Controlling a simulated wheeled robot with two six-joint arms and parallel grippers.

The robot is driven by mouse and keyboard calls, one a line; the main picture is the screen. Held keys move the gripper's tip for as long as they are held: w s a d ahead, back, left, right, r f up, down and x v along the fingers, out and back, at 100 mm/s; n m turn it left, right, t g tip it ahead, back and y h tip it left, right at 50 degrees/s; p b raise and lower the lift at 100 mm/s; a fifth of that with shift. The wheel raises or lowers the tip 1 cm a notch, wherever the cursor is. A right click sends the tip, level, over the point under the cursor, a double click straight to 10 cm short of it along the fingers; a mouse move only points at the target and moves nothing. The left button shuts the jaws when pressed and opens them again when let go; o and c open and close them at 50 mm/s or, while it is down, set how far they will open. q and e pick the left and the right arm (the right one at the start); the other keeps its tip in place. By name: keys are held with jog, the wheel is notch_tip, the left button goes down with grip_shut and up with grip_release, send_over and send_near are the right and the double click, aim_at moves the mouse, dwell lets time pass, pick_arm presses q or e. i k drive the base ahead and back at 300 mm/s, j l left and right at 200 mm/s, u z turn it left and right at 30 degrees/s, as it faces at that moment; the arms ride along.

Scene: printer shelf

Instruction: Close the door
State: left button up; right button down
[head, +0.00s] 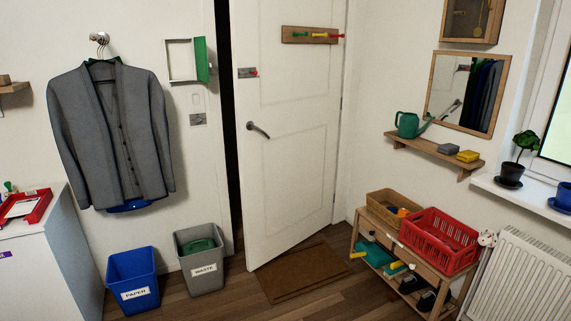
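The white door (295,165) stands ajar in the middle of the head view. A dark vertical gap (229,130) shows between its left edge and the frame on the left. The bottom left corner of the door reaches out over the floor near the doormat. Neither of my grippers is in view.
A grey waste bin (203,275) and a blue paper bin (133,289) stand left of the door. A brown doormat (302,273) lies at its foot. A wooden bench (384,232) with a red crate (440,212) stands to the right. Floor shows in front.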

aim_at(295, 48)
jog(key=i+l, duration=0.1)
jog(key=i, duration=0.85)
jog(key=i+u, duration=0.1)
jog(key=i, duration=0.85)
